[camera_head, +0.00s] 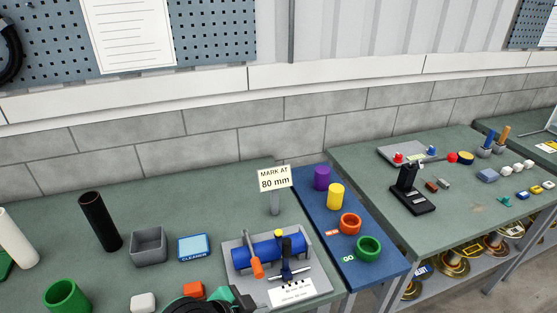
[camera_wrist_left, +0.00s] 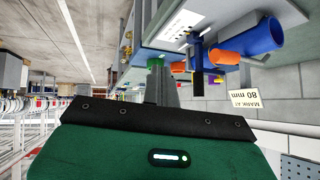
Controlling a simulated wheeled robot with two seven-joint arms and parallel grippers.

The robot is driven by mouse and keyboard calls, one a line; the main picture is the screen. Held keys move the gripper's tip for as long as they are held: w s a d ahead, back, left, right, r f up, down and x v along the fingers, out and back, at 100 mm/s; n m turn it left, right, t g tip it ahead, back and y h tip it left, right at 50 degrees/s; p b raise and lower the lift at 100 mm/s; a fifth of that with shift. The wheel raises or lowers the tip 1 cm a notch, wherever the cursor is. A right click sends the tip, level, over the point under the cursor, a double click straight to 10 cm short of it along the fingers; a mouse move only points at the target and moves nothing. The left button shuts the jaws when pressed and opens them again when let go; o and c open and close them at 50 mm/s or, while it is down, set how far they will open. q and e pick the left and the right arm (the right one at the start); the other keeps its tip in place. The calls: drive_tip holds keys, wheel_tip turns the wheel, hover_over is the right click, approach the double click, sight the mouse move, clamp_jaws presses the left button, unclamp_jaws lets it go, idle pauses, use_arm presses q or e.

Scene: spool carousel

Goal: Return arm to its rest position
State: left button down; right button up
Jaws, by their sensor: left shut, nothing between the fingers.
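My left gripper (camera_head: 240,297) shows at the bottom of the head view, dark with a green part, beside the front left of a grey fixture plate. Its fingers (camera_wrist_left: 160,80) are together and empty in the left wrist view, where the scene appears upside down. The fixture plate (camera_head: 234,251) carries a blue cylinder (camera_head: 268,250), which also shows in the left wrist view (camera_wrist_left: 262,34), and an orange-handled tool (camera_head: 256,265). I cannot tell whether the gripper touches the plate. My right gripper is not in view.
A "MARK AT 80 mm" sign (camera_head: 274,179) stands behind the fixture. An orange block (camera_head: 193,290), white block (camera_head: 143,302) and green cup (camera_head: 66,297) lie left of the gripper. A grey bin (camera_head: 149,245) and black tube (camera_head: 100,222) stand farther back. A blue mat (camera_head: 320,210) lies right.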

use_arm(q)
drive_tip(key=s+a+f+n+g+y, duration=0.1)
drive_tip(key=s+a+f+n+y, duration=0.3)
drive_tip(key=s+a, duration=0.45)
drive_tip(key=s+a+f+n+g+y, duration=0.25)
drive_tip(key=s+a+f+n, duration=0.4)
drive_tip(key=a, duration=0.35)
wheel_tip(320, 180, down, 32)
drive_tip(key=m, duration=0.1)
drive_tip(key=s+a+f+g, duration=0.1)
drive_tip(key=s+f, duration=0.8)
drive_tip(key=s+a+f+b, duration=0.1)
drive_tip(key=s+a+f, duration=0.1)
drive_tip(key=s+f, duration=0.8)
drive_tip(key=shift+s+a+g, duration=0.25)
drive_tip(key=shift+a+g, duration=0.05)
drive_tip(key=shift+g, duration=0.05)
drive_tip(key=shift+f+y, duration=0.1)
drive_tip(key=shift+y, duration=0.15)
